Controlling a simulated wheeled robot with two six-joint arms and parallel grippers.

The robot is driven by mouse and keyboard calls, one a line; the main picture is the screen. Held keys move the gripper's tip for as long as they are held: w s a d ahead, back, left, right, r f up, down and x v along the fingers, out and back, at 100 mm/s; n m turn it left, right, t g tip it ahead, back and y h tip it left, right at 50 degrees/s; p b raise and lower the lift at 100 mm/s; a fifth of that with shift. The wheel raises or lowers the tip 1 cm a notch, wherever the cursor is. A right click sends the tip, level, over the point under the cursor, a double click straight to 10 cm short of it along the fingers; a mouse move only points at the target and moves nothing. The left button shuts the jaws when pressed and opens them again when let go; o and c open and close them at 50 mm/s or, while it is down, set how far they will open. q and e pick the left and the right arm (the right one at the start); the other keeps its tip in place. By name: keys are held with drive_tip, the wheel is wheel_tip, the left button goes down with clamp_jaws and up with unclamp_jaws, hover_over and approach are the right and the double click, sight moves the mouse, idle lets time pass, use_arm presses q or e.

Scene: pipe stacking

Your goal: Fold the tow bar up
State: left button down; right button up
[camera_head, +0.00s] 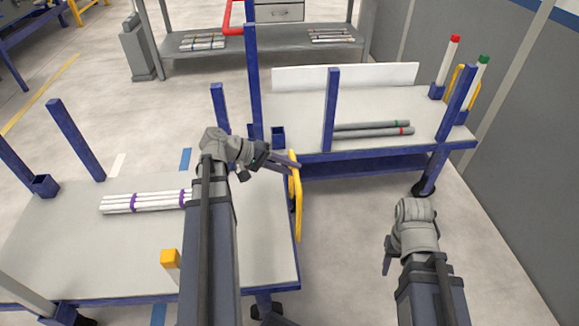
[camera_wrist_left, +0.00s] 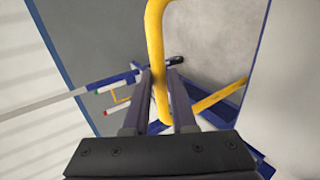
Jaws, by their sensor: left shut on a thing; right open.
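The yellow tow bar (camera_head: 298,212) is a loop at the right edge of the near-left cart (camera_head: 250,270). It stands roughly upright, its top above the cart's deck and its lower end below the deck edge. My left gripper (camera_head: 296,164) is shut on the bar's upper part. In the left wrist view the tow bar (camera_wrist_left: 155,45) passes between the two fingers of my left gripper (camera_wrist_left: 159,88); another yellow length (camera_wrist_left: 222,95) shows lower right. My right gripper (camera_head: 387,262) hangs over the floor right of the cart, open and away from the bar; its fingers are partly hidden.
White pipes with purple bands (camera_head: 145,202) lie on the near cart. A second blue-framed cart (camera_head: 290,105) stands beyond, with grey pipes (camera_head: 372,131) and upright white posts. Blue posts (camera_head: 75,140) rise from the near cart. Open floor (camera_head: 345,225) lies between the carts and my right arm.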

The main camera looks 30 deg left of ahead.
use_arm(q)
drive_tip(key=shift+s+a+f, duration=0.25)
drive_tip(key=shift+a+f, duration=0.1)
drive_tip(key=c, duration=1.1)
unclamp_jaws()
drive_tip(key=shift+c, duration=0.2)
drive_tip(key=o, duration=0.3)
drive_tip(key=shift+a, duration=0.25)
drive_tip(key=shift+o, duration=0.4)
drive_tip(key=shift+d, duration=0.15)
drive_tip(key=p+v, duration=0.4)
drive_tip(key=v, duration=0.3)
drive_tip(key=shift+a+r, duration=0.25)
drive_tip(key=shift+r, duration=0.1)
